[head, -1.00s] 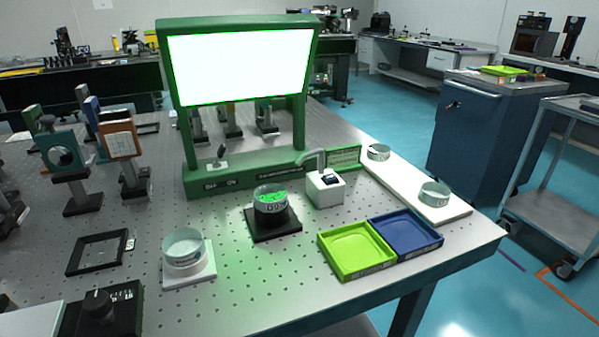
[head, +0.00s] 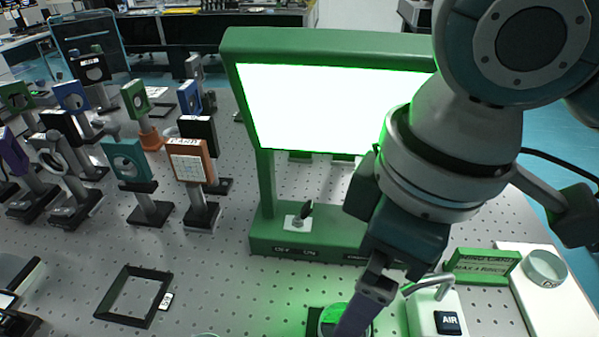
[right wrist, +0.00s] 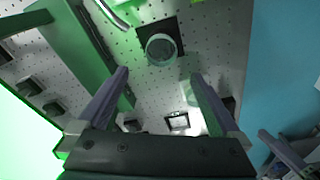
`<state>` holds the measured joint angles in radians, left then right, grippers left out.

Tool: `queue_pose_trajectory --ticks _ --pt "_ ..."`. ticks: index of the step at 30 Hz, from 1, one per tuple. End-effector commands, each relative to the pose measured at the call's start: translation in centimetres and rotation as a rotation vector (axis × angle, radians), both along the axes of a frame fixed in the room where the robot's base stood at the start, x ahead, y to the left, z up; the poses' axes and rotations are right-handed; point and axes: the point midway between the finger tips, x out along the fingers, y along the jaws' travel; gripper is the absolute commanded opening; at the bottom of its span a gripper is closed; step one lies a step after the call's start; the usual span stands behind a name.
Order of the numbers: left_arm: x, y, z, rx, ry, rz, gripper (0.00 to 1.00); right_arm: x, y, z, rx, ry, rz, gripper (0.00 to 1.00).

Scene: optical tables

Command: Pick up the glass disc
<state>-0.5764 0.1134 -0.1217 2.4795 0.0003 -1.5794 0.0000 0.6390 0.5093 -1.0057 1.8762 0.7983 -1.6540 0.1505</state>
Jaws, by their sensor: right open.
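A clear glass disc (head: 330,318) with a green tint sits on a black square base at the bottom of the head view, partly hidden by my right gripper (head: 362,308). The right wrist view shows the disc (right wrist: 161,49) whole on its black base (right wrist: 182,30). There my right gripper (right wrist: 160,76) is open and empty, its two fingers apart below the disc in the picture. It reaches down from the upper right in the head view. What looks like a finger of my left gripper (right wrist: 284,150) shows at the lower right of the wrist view; its opening is unclear.
A green-framed light panel (head: 330,105) stands behind. A white air-nozzle block (head: 436,318) is close right of the disc. Another glass disc (head: 545,268) sits on a white strip at right. A black frame (head: 125,312) lies at left; several optic mounts stand beyond.

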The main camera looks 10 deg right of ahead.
Motion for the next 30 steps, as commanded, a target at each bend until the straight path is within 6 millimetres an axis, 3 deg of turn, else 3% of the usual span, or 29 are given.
queue_pose_trajectory --ticks 4,11,19,28,30 --pt "-0.1 0.1 -0.6 0.005 0.002 -0.001 0.00 0.1 0.2 -2.6 -0.003 0.005 -0.001 1.00" --pt "-0.2 0.4 -0.9 0.012 0.004 -0.005 0.00 0.3 0.3 -4.7 -0.001 0.001 0.000 1.00" --pt "-0.2 0.4 -1.6 0.013 0.004 -0.004 0.00 0.7 0.4 -8.8 -0.001 0.001 0.000 1.00" --pt "-0.2 0.3 -1.6 0.010 0.003 -0.004 0.00 0.8 0.4 -9.4 -0.001 -0.002 0.003 1.00" --pt "-0.2 0.3 -1.6 0.008 0.004 -0.003 0.00 0.8 0.4 -9.4 -0.001 -0.002 0.002 0.94"
